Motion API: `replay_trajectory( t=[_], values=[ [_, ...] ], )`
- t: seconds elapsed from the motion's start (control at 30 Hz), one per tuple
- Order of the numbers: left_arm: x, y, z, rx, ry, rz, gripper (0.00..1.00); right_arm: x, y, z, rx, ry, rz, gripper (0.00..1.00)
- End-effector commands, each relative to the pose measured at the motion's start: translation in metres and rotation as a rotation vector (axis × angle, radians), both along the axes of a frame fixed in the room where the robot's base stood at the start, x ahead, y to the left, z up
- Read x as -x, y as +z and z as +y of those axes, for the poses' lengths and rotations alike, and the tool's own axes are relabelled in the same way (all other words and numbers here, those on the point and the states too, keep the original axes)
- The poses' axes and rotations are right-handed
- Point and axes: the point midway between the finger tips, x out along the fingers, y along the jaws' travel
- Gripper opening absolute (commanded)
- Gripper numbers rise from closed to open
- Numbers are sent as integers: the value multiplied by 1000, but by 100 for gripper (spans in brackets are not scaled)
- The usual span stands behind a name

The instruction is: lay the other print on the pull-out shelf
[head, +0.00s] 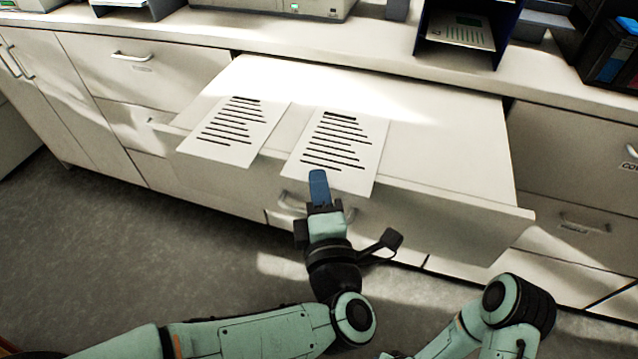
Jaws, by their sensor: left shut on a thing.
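Two white prints with black text lines are at the pull-out shelf (445,160). One print (232,132) lies toward the shelf's left part, its near end reaching over the front edge. The other print (362,160) is to its right, with a gap between them. My left gripper (319,188) is shut on the near edge of this right print, in front of the shelf. Most of this print is over the shelf; I cannot tell whether it lies flat on it or is slightly above. My right arm shows at the bottom right, but its gripper is out of view.
The shelf's right part is clear. The counter (400,62) behind holds a grey machine (275,8), a dark paper holder (462,30) with a sheet in it, and a blue-and-black box (612,50) at the right. Drawers with handles (131,57) flank the shelf.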

Motion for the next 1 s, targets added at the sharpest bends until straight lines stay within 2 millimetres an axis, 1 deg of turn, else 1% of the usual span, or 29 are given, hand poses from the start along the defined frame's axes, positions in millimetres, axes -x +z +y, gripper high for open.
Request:
replay_trajectory(
  t=[0.13,0.17,0.2,0.23,0.53,0.67,0.77,0.9,1.0],
  values=[
    [0,0,0,0,0,0,0,0,0,0,0,0,1,36],
    [0,0,0,0,0,0,16,0,0,0,0,0,1,36],
    [0,0,0,0,0,0,29,0,0,0,0,0,1,36],
    [0,0,0,0,0,0,36,0,0,0,0,0,1,36],
    [1,0,0,0,-1,0,36,0,0,0,0,0,0,36],
    [12,0,-2,0,-3,0,36,-2,3,1,0,1,-8,36],
    [29,0,-5,-1,-4,0,36,-6,8,1,0,1,-23,36],
    [61,-1,-9,-2,-6,0,36,-14,16,2,2,3,-49,36],
    [83,-2,-12,-2,-5,-1,36,-15,19,4,1,4,-53,36]
  ],
)
